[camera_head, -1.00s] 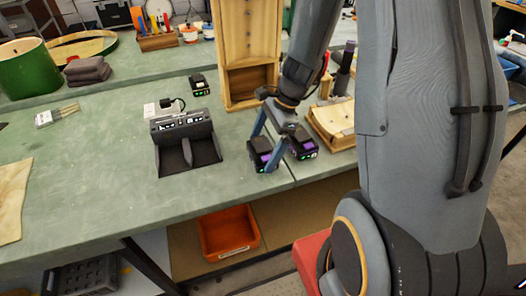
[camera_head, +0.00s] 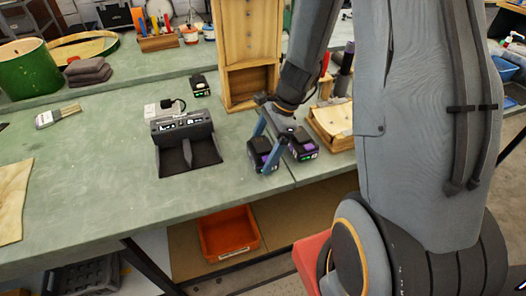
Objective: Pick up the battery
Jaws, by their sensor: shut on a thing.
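A black and purple battery (camera_head: 258,146) stands on the green bench near its front edge. My gripper (camera_head: 263,157) reaches down over it, with one blue finger at its far left side and the other at its near right side. The fingers are shut on this battery, which seems still at bench level. A second black and purple battery (camera_head: 303,147) stands just to the right, close beside the near finger.
A black charger (camera_head: 183,140) with an open tray stands left of my gripper. A wooden drawer cabinet (camera_head: 247,50) and a wooden tray (camera_head: 333,122) stand behind and to the right. An orange bin (camera_head: 229,233) sits below the bench. The left bench middle is clear.

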